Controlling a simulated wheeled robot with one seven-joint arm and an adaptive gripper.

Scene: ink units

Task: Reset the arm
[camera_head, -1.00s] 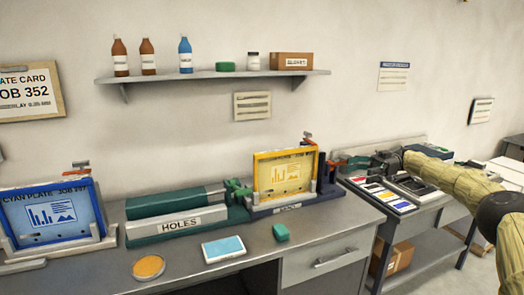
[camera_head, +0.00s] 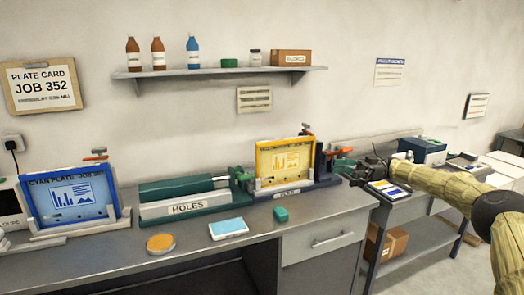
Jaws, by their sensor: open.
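My arm, in a tan sleeve, enters from the right edge in the head view and reaches left over the lower side table. A tray with coloured strips (camera_head: 389,189) lies just below the gripper and forearm, partly hidden.
A teal-and-white box (camera_head: 422,150) stands behind the arm.

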